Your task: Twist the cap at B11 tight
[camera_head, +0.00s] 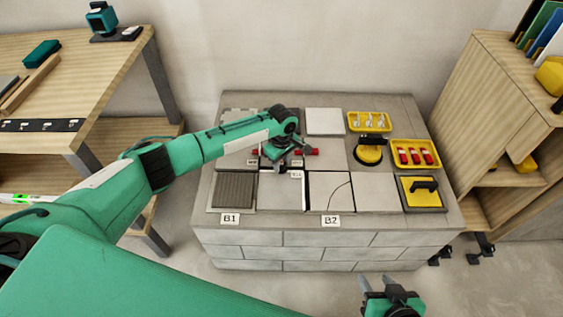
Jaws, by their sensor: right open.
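The tiled grey block stands in the middle of the view, with tiles on its top (378,198). A red cap (309,152) shows on the tiles just right of my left gripper (280,164). Small white tags stand around it, too small to read surely, so I cannot tell which one is B11. My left gripper is low over the tiles, pointing down. Its fingers are hidden by the wrist and blurred, so I cannot tell if it holds a cap. My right gripper (378,284) is open and empty, in front of the block near the bottom edge.
A yellow tray with red caps (413,154), a yellow tray with white pieces (369,121), a round yellow tool (370,154) and a yellow float (424,192) lie on the block's right. Wooden benches stand left (75,75) and right (480,100). Labels B1 (231,218) and B2 (331,220) mark the front.

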